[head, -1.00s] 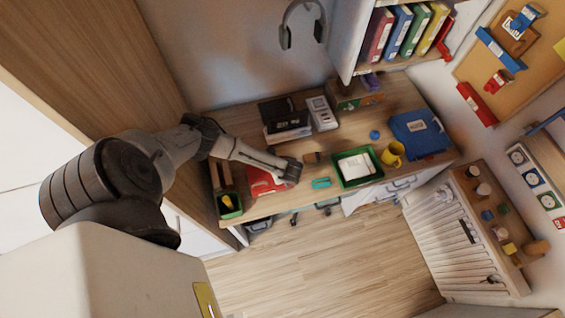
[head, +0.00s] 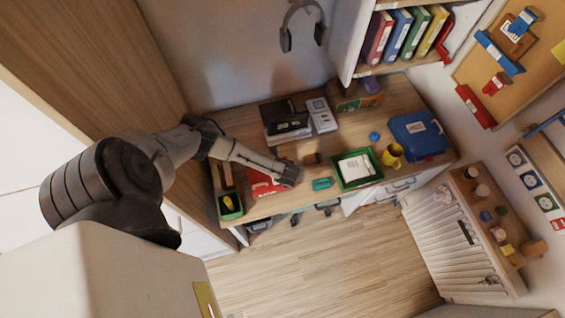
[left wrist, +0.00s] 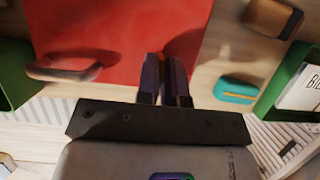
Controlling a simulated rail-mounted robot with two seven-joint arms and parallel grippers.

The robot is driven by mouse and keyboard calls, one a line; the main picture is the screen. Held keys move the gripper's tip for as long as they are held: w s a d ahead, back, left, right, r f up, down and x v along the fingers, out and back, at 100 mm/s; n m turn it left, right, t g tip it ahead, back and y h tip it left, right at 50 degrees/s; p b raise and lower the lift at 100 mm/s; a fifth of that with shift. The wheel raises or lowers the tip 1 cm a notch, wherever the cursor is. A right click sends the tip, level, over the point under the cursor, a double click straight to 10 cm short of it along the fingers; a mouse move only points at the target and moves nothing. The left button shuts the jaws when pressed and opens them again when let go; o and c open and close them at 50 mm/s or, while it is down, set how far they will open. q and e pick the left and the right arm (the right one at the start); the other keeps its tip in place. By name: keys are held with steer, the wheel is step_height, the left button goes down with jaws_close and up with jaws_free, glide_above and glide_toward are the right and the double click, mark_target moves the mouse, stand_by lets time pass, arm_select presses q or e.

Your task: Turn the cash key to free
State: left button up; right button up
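The red cash box (head: 262,183) lies at the left part of the desk, partly covered by my left gripper (head: 287,174). In the left wrist view the red cash box (left wrist: 120,32) fills the upper middle, with a dark red handle (left wrist: 65,68) at its left. My left gripper also shows there (left wrist: 165,75), its two dark fingers close together over the box's near edge. I cannot make out a key or lock; the fingers may hide it. Whether they grip something is unclear. My right gripper is not in view.
A green tray (head: 374,178) with papers and a teal object (head: 321,184) stand right of the gripper. A small brown block (head: 311,159) is close by. A green bin (head: 231,206) stands at the desk's left end. Black boxes (head: 285,125) stand behind.

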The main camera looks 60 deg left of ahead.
arm_select(q)
steer(key=o, duration=0.5)
steer(key=shift+c, duration=0.2)
steer(key=p+v, duration=0.1)
steer(key=v, duration=1.3)
steer(key=shift+a, duration=0.15)
steer(key=shift+w+f, duration=0.1)
steer(key=shift+w, duration=0.05)
